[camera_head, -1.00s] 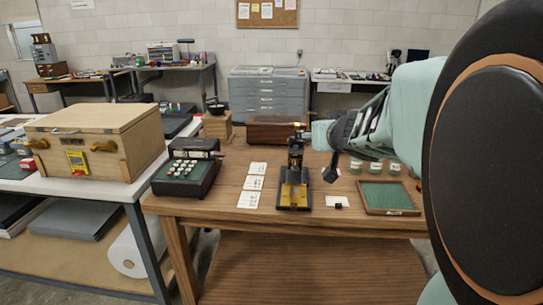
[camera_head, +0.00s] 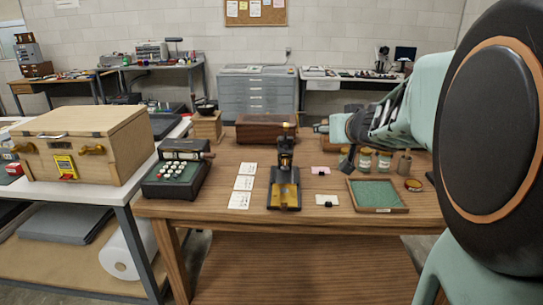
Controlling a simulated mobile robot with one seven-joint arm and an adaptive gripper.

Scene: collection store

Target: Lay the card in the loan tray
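A shallow wooden tray with a green lining and a small label on its front edge (camera_head: 378,210) lies at the right of the wooden table; it looks empty. A small white card with a dark clip-like piece (camera_head: 327,204) lies left of it. A pink card with a similar dark piece (camera_head: 320,168) lies farther back. Three printed white cards (camera_head: 243,183) lie in a column to the left. Which card is meant cannot be told. My gripper (camera_head: 347,160) is behind the tray, near the pink card and jars. Its fingers are small and partly hidden, so its opening and any hold are unclear.
A black and yellow press-like device (camera_head: 285,190) stands between the card column and the white card. Jars (camera_head: 365,160) and an amber disc (camera_head: 413,185) are behind and right of the tray. A keyed machine (camera_head: 178,172) stands at left, a wooden box (camera_head: 262,128) behind.

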